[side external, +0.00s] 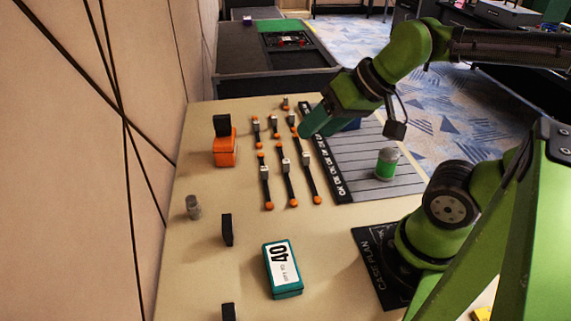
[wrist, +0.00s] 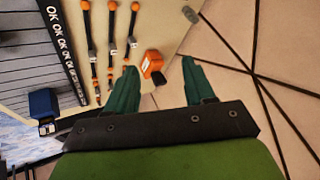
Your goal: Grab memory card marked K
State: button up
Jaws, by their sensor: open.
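I cannot make out a letter K on anything, so I cannot tell which thing is the memory card marked K. Small pale-tagged pieces (side external: 265,173) sit on several dark strips with orange ends on the table; the tags are too small to read. The strips also show in the wrist view (wrist: 112,45). My gripper (side external: 304,131) is above the table near the far end of these strips. In the wrist view my gripper (wrist: 158,64) is open, its two green fingers apart with nothing held between them.
An orange block (side external: 224,151) with a black piece stands left of the strips. A grey slatted panel (side external: 360,166) carries a green can (side external: 386,164); a blue box (wrist: 42,102) is beside it. A teal box marked 40 (side external: 283,270) lies in front. A wall borders the left.

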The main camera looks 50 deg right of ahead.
jog(key=m+g+h, duration=0.2)
jog(key=m+g, duration=0.2)
jog(key=g, duration=0.3)
send_over(229, 316)
notch_tip(229, 316, down, 7)
jog(key=f, duration=0.9)
jog(key=shift+s+f, duration=0.25)
jog(key=shift+f, duration=0.15)
jog(key=shift+w+f, duration=0.15)
jog(key=shift+f, duration=1.45)
jog(key=shift+w+f, duration=0.15)
jog(key=shift+f, duration=1.4)
grip_shut()
